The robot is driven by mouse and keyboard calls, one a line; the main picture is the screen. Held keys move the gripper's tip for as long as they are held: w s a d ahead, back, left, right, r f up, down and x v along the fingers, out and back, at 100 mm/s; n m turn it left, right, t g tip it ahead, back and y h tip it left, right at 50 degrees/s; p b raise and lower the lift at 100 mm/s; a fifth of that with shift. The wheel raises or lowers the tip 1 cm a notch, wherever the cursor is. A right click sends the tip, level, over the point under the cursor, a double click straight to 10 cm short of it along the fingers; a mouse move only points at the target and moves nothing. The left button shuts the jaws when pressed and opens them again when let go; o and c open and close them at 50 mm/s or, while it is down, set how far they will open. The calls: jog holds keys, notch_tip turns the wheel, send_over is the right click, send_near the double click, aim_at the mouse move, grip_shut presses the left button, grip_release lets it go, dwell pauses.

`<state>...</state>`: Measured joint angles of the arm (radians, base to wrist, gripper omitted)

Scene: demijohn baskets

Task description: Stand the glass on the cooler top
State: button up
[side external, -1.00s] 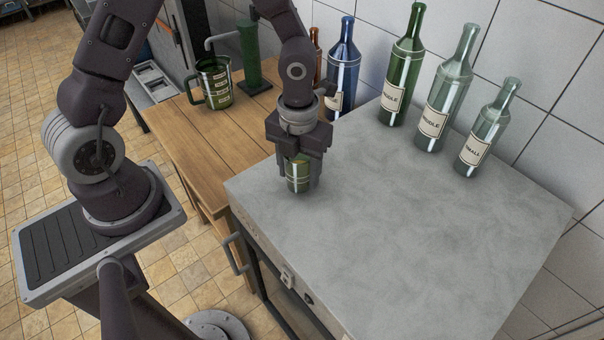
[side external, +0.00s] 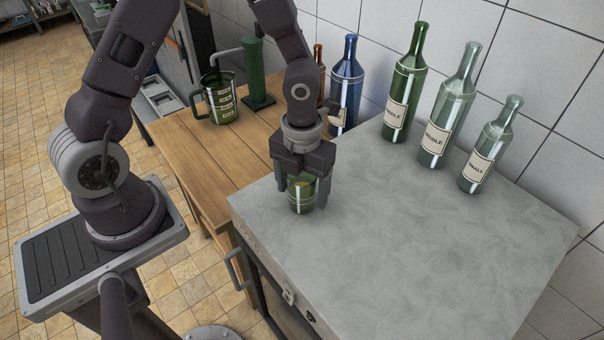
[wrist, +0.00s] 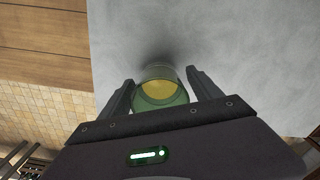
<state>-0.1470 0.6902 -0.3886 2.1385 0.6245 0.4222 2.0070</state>
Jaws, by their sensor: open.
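The green glass (side external: 301,197) stands upright on the grey cooler top (side external: 400,240), close to its left corner beside the wooden counter. In the wrist view the glass (wrist: 160,88) shows from above, with something yellowish inside or seen through it. My gripper (side external: 305,198) is over the glass with its fingers apart, one on each side. In the wrist view the fingers of my gripper (wrist: 160,85) flank the glass, with a gap visible on the right side. The upper part of the glass is partly hidden by the gripper in the side view.
Several labelled bottles stand along the tiled wall, among them a green bottle (side external: 404,90) and a small clear bottle (side external: 487,150). A green jug (side external: 222,100) stands on the wooden counter (side external: 195,150). The middle and front of the cooler top are clear.

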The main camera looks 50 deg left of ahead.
notch_tip(320, 180, up, 11)
jog(key=s+a+r+n+t, duration=0.1)
jog(key=s+r+n, duration=0.5)
jog(key=n, duration=0.9)
jog(key=s+a+r+n+t, duration=0.2)
jog(key=s+r+n+t, duration=0.2)
jog(key=n, duration=1.2)
jog(key=s+r, duration=0.3)
jog(key=s, duration=0.2)
jog(key=shift+s+a+r+t, duration=0.15)
jog(key=shift+s+r+t, duration=0.1)
jog(key=shift+t, duration=0.05)
